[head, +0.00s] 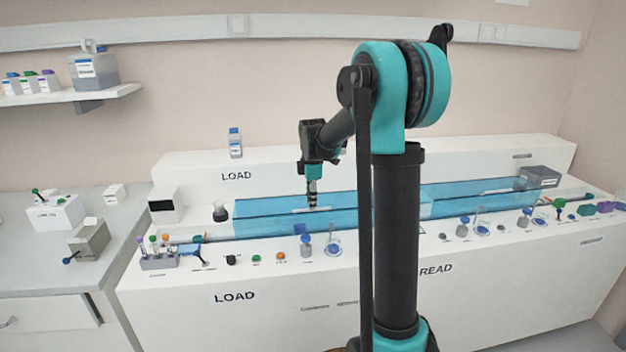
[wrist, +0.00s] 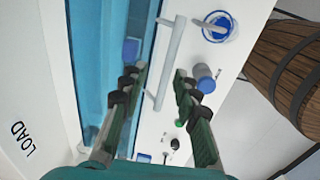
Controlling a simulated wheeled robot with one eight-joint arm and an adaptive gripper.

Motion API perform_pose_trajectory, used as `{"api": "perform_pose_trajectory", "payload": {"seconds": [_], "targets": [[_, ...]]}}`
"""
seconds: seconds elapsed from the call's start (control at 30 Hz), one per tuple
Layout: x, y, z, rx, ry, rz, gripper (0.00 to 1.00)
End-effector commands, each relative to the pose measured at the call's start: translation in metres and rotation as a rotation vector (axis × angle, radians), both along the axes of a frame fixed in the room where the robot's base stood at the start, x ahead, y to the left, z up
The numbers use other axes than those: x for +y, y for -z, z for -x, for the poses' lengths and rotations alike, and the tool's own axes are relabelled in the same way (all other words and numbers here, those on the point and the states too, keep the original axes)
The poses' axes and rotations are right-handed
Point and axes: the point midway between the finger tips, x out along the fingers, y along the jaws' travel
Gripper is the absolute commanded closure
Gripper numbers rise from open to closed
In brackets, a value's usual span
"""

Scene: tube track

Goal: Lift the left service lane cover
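The left service lane cover (head: 265,220) is a long translucent blue panel on the white bench, left of my arm. A pale bar handle (head: 300,210) shows on it near my gripper. My gripper (head: 312,203) points down over the cover's middle. In the wrist view my gripper (wrist: 158,80) is open, with its two dark fingers apart. A pale bar handle (wrist: 168,62) lies between and beyond the fingertips in that view, and I cannot tell whether they touch it. The blue cover (wrist: 108,45) fills the left side there.
A blue-capped bottle (head: 306,246) and a round dish (head: 333,244) stand along the bench's front ledge. A tube rack (head: 158,261) sits at the left end. A second blue cover (head: 475,197) lies to the right. A wooden barrel (wrist: 288,65) shows in the wrist view.

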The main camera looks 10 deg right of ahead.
Motion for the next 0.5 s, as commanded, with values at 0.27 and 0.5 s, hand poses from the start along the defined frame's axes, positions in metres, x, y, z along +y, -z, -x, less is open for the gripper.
{"api": "perform_pose_trajectory", "payload": {"seconds": [0.27,0.5], "targets": [[0.0,-0.001,0.014,-0.079,0.0,0.0,0.69],[0.0,-0.033,0.02,-0.078,0.0,0.0,0.69]]}}
